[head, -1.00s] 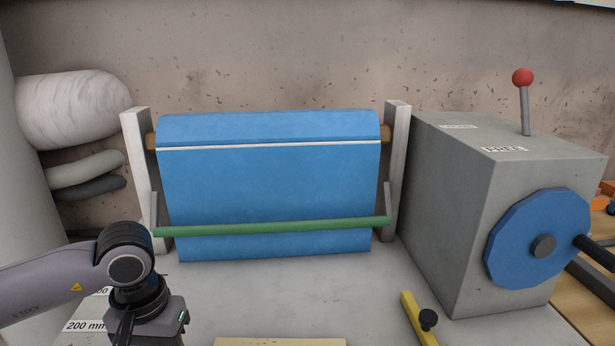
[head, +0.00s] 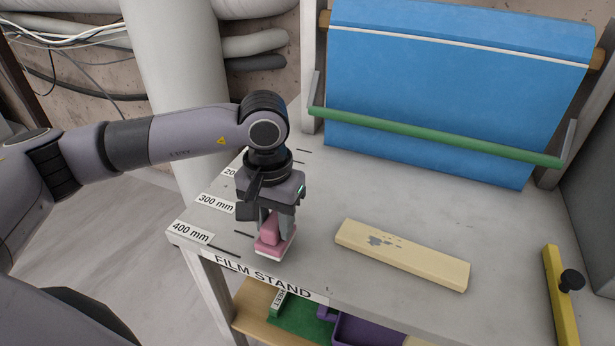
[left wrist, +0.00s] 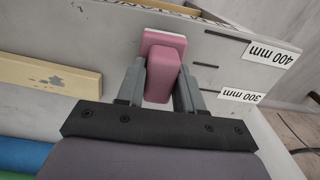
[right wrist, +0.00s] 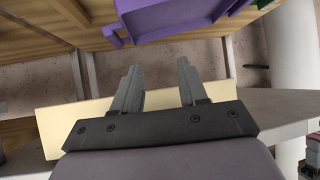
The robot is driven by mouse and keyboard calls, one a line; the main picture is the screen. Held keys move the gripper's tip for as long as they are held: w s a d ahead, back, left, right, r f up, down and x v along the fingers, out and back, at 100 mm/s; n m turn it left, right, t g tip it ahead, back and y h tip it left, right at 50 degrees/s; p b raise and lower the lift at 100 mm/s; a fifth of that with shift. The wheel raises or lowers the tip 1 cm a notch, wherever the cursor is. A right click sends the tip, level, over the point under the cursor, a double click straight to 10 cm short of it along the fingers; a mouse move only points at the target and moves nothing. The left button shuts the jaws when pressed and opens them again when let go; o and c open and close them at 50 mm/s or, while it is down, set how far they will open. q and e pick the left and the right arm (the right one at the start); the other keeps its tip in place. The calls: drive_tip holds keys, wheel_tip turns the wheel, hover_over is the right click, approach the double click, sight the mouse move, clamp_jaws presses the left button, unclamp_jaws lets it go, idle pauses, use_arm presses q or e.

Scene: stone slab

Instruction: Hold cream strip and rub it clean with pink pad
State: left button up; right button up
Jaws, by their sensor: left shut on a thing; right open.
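The cream strip (head: 425,265) lies flat on the grey slab with a grey smudge and specks near its left end. It also shows at the left in the left wrist view (left wrist: 40,78). My left gripper (head: 272,222) points down, left of the strip, shut on the pink pad (head: 270,240). The pad has a pale base at or just above the slab; I cannot tell if it touches. The left wrist view shows the pad (left wrist: 161,80) between both fingers. My right gripper (right wrist: 158,72) is open and empty; it is outside the head view.
The grey slab (head: 310,215) has free room around the strip, with millimetre labels along its left side. A green bar (head: 430,137) and blue sheet (head: 455,75) stand behind. A yellow bar with a black knob (head: 571,280) is at right. A purple tray (head: 365,330) sits below.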

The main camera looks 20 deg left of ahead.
use_arm(q)
drive_tip(key=w+d+r, duration=0.8)
drive_tip(key=d+r, duration=0.2)
drive_tip(key=d, duration=0.3)
drive_tip(key=shift+d+r, duration=0.25)
drive_tip(key=shift+d, duration=0.1)
use_arm(e)
drive_tip(key=shift+o, duration=0.3)
